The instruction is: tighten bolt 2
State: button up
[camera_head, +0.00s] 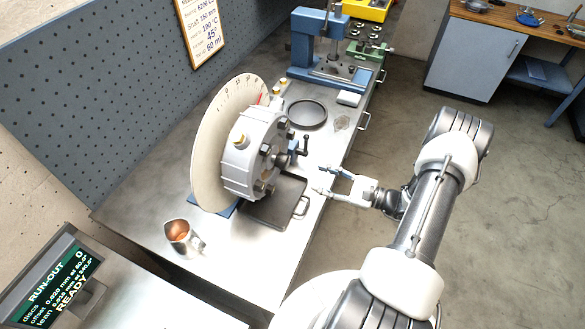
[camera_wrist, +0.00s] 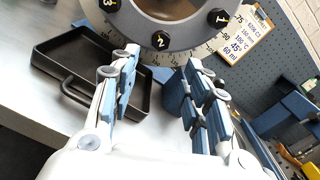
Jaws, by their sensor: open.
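The grey rotor hub (camera_head: 243,165) stands on the bench with a large cream dial disc (camera_head: 207,140) behind it. Dark bolts ring its face; their numbers are too small to read in the head view. In the wrist view, bolt 2 (camera_wrist: 160,40) sits at the lower rim of the hub face, between bolt 3 (camera_wrist: 110,4) and bolt 1 (camera_wrist: 218,17). My gripper (camera_head: 321,180) is open and empty, to the right of the hub and apart from it. In the wrist view its fingertips (camera_wrist: 162,62) are spread, with bolt 2 beyond the gap.
A dark tray with a handle (camera_head: 258,213) lies below the hub. A copper-coloured jug (camera_head: 180,236) stands at the front left. A black ring (camera_head: 307,103) and a blue press (camera_head: 318,40) are farther back. A run-out display (camera_head: 58,285) reads READY.

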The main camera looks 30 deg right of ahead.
jog(key=x, duration=1)
grip_shut()
